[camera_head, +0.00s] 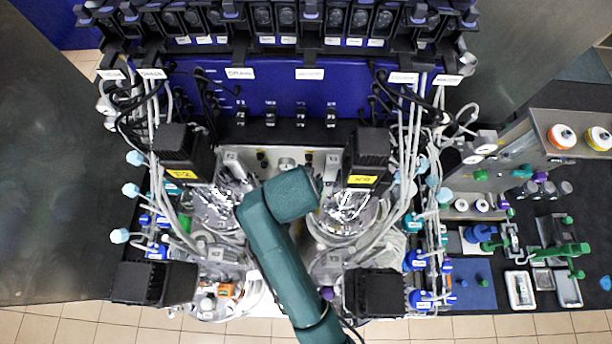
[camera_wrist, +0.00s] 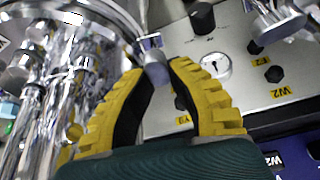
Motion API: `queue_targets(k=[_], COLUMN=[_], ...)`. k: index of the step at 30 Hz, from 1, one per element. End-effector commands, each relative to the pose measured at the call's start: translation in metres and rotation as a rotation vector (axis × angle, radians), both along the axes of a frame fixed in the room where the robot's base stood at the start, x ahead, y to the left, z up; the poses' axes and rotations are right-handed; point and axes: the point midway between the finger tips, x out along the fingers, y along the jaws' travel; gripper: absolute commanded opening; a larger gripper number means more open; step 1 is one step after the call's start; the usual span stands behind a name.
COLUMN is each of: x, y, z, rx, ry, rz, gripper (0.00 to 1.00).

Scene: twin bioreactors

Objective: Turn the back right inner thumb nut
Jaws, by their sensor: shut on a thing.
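In the wrist view my gripper (camera_wrist: 157,72) has yellow ribbed fingers with black inner pads. Their tips close on a small grey rounded knob, which looks like the thumb nut (camera_wrist: 156,70), beside the rim of a shiny steel vessel (camera_wrist: 95,15). The fingers hide part of the nut, and I cannot tell its turn angle. In the head view my teal arm reaches between the two reactors and hides my gripper and the nut. The steel vessels there are the left one (camera_head: 215,208) and the right one (camera_head: 350,215).
A metal panel (camera_wrist: 240,95) with a round gauge (camera_wrist: 216,65) and black knobs (camera_wrist: 203,18) lies close to the fingers. Black motor blocks (camera_head: 368,150) and bundled tubes (camera_head: 405,190) crowd the vessels. A side bench with trays (camera_head: 520,290) stands at the right.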

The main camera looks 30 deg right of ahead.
Motion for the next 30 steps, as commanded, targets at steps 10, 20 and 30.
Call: queue_targets(k=[10, 20, 30], x=[-0.0004, -0.0011, -0.0024], y=[0.0005, -0.0001, -0.0009], z=[-0.0025, -0.0027, -0.0034], rx=[0.001, 0.000, -0.001], ry=[0.005, 0.004, 0.005], rz=[-0.127, -0.414, -0.737], gripper=[0.00, 0.00, 0.00])
